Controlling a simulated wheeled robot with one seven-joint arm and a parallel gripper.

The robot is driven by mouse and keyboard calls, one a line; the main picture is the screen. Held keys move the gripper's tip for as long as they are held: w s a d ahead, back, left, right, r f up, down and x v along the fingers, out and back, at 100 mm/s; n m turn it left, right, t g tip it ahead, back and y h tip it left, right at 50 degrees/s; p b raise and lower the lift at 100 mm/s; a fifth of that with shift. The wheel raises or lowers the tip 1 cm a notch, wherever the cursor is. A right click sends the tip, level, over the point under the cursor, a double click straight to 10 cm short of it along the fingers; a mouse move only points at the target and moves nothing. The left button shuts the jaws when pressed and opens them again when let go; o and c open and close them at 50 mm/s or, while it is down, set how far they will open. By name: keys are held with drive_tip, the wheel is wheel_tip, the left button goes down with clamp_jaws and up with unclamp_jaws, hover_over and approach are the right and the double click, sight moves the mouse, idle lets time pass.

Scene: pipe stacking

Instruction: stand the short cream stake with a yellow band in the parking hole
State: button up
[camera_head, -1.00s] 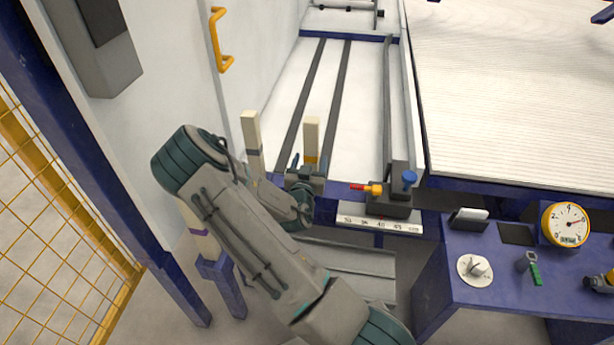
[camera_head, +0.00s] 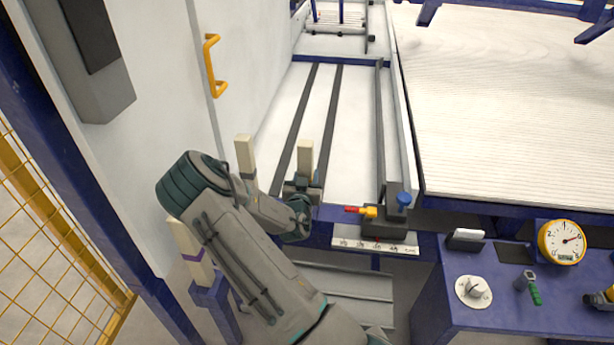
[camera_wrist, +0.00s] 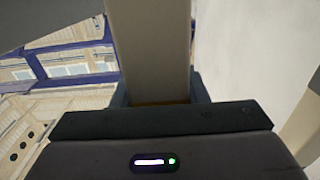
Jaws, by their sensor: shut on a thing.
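The cream stake (camera_head: 305,158) stands upright in my gripper (camera_head: 303,186) at the near end of the white bed. It also fills the middle of the wrist view (camera_wrist: 152,45), with a sliver of yellow-brown band low between the fingers. My gripper (camera_wrist: 158,98) is shut on it around the band. The stake's lower end is hidden behind my gripper and arm. A second cream stake (camera_head: 245,158) stands to the left, its lower part hidden by my arm. I cannot make out an empty parking hole.
A cream stake with a purple band (camera_head: 194,256) leans in a blue holder (camera_head: 214,298) at lower left. A cream stake (camera_wrist: 304,125) is close at the right of the wrist view. A stop with a blue knob (camera_head: 403,200) and a scale (camera_head: 375,246) lie right of my gripper.

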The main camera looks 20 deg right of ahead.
sight(307, 152)
drive_tip(key=shift+r+p, duration=2.4)
drive_tip(key=shift+r, duration=2)
